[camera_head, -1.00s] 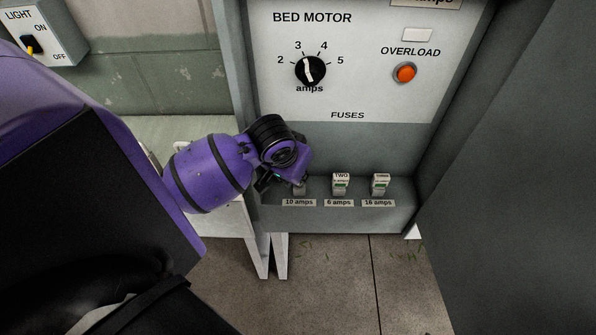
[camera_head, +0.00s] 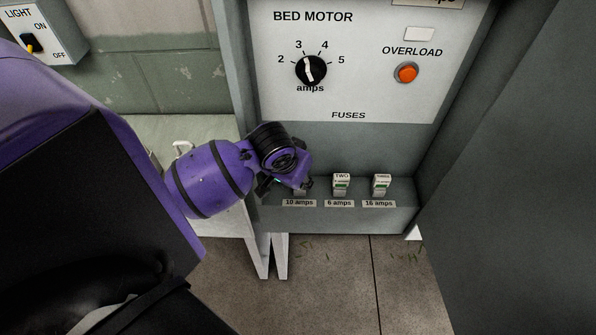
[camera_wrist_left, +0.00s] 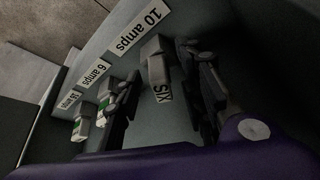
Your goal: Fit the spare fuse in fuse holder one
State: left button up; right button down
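A pale grey fuse marked "SIX" (camera_wrist_left: 158,70) stands at the holder above the "10 amps" label (camera_wrist_left: 140,32) in the left wrist view. My left gripper (camera_head: 287,187) is down at this position, with one finger on each side of the fuse. Gaps show between fingers and fuse, so the gripper looks open around it. In the head view the gripper mostly hides this fuse. I cannot tell how deeply it sits, as its lower end is hard to see. My right gripper is not in view.
Fuses marked "TWO" (camera_head: 341,184) and apparently "THREE" (camera_head: 381,185) stand close to the right, above the 6 and 16 amps labels. The cabinet side wall (camera_head: 455,125) bounds the right. A pale shelf (camera_head: 165,130) lies left of the cabinet.

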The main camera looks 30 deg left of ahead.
pick_arm(q)
jog(key=shift+r, duration=0.1)
jog(key=v, duration=1.1)
jog(key=shift+s+r, duration=0.15)
jog(key=shift+r, duration=0.25)
jog(key=s+d+f+g, duration=0.1)
jog(key=s+d+f, duration=0.1)
jog(key=s+f, duration=0.7)
jog(key=s+d+f+g, duration=0.15)
jog(key=s+f, duration=0.35)
jog(key=s, duration=0.8)
jog(key=w+d+f+t, duration=0.4)
jog(key=w+f+t, duration=0.2)
jog(key=f, duration=0.6)
jog(key=shift+w+m+t+h, duration=0.3)
jog(key=shift+w+m+t, duration=0.1)
jog(key=shift+w, duration=0.25)
jog(key=shift+s+f, duration=0.1)
jog(key=shift+s, duration=0.05)
